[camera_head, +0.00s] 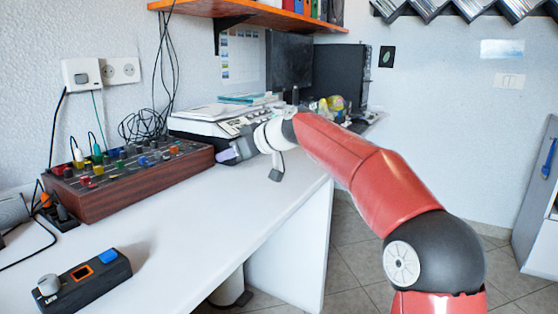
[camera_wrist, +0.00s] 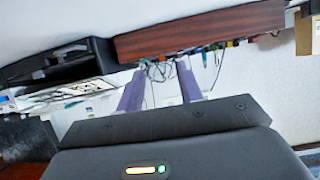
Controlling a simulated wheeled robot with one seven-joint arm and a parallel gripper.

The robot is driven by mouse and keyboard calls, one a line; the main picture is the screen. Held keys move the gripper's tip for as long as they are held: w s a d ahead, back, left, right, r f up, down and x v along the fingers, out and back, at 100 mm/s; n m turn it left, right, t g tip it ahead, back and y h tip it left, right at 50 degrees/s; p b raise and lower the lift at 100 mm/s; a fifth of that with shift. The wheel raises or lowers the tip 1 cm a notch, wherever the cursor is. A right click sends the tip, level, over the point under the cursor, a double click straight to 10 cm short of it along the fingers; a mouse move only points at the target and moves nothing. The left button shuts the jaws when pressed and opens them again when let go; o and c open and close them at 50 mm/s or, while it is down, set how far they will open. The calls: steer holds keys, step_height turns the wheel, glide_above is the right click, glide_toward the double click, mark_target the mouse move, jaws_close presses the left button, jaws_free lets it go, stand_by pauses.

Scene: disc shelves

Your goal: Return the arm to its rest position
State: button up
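My gripper (camera_head: 228,156) is at the end of my outstretched red arm, above the far part of the white desk (camera_head: 170,225). It is beside the right end of a wood-sided control box (camera_head: 130,183) and in front of a light-coloured machine (camera_head: 222,120); I cannot tell the exact gap. In the wrist view its two purple fingers (camera_wrist: 160,88) stand apart with nothing held between them. The wood-sided box (camera_wrist: 200,30) shows beyond the fingers, in a tilted view.
A small black box with a blue button (camera_head: 82,280) lies at the desk's near left. An orange shelf (camera_head: 250,12) hangs above the desk. A monitor (camera_head: 288,62) stands at the back. The desk's middle is bare, and tiled floor (camera_head: 350,265) is open to the right.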

steer(key=s+d+f+h, duration=0.1)
steer(key=s, duration=0.2)
steer(key=s+d+m+h, duration=0.1)
steer(key=s+d, duration=0.1)
steer(key=s, duration=0.1)
steer(key=s+d+f+m+h, duration=0.1)
steer(key=s, duration=0.2)
steer(key=shift+d+f+h+p, duration=0.15)
steer(key=shift+f+h+p, duration=0.2)
steer(key=shift+h, duration=0.05)
steer(key=s+d+f+m+h, duration=0.2)
steer(key=s+d+f, duration=0.3)
steer(key=s, duration=0.5)
steer(key=s+d+f+m+h+p, duration=0.1)
steer(key=s+d+f+m, duration=0.3)
steer(key=s+d, duration=0.6)
steer(key=s+d+f+m+g+h, duration=0.1)
steer(key=s+d+f+m+h, duration=0.2)
steer(key=s+d+f, duration=0.3)
steer(key=s+d+h, duration=0.1)
steer(key=s, duration=0.3)
steer(key=shift+s+d+m+p, duration=0.2)
steer(key=shift+d+m+p, duration=0.05)
steer(key=shift+m+p, duration=0.05)
